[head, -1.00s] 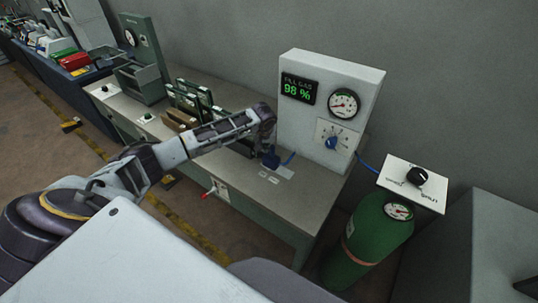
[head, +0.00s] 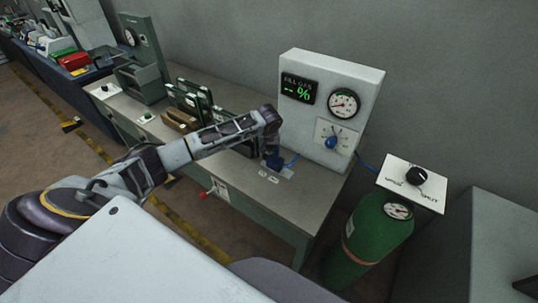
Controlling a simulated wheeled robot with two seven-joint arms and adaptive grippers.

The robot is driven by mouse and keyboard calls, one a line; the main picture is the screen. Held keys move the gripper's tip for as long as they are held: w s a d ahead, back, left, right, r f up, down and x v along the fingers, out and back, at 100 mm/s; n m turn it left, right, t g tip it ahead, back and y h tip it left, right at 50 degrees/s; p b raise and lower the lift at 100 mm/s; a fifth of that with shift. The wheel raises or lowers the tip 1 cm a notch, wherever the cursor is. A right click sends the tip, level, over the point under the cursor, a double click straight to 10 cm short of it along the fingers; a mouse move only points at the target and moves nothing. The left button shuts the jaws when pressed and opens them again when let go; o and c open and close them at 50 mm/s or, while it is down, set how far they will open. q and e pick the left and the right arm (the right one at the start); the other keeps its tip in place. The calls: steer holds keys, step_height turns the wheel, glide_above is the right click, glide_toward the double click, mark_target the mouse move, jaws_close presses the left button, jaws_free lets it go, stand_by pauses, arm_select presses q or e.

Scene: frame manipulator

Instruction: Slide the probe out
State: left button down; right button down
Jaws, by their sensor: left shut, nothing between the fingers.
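My left arm reaches across the bench from the left, and its gripper (head: 271,153) points down at the bench top in front of the grey gauge box. It is shut with nothing between its fingers. A small dark blue piece (head: 275,162), which looks like the probe, shows right at the fingertips. My right gripper is not in view.
A green cylinder (head: 375,238) stands at the bench's right end, below a white knob panel (head: 398,185). Frames in a rack (head: 190,100) stand behind my forearm.

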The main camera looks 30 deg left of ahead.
arm_select(q)
steer(key=shift+s+d, duration=0.1)
steer(key=shift+d, duration=0.7)
steer(key=shift+a, duration=0.2)
steer(key=shift+a, duration=1.05)
steer(key=d+v, duration=0.1)
steer(key=v, duration=0.7)
steer(key=shift+s+r, duration=0.25)
steer(key=shift+s, duration=0.1)
stand_by(0.6)
stand_by(0.4)
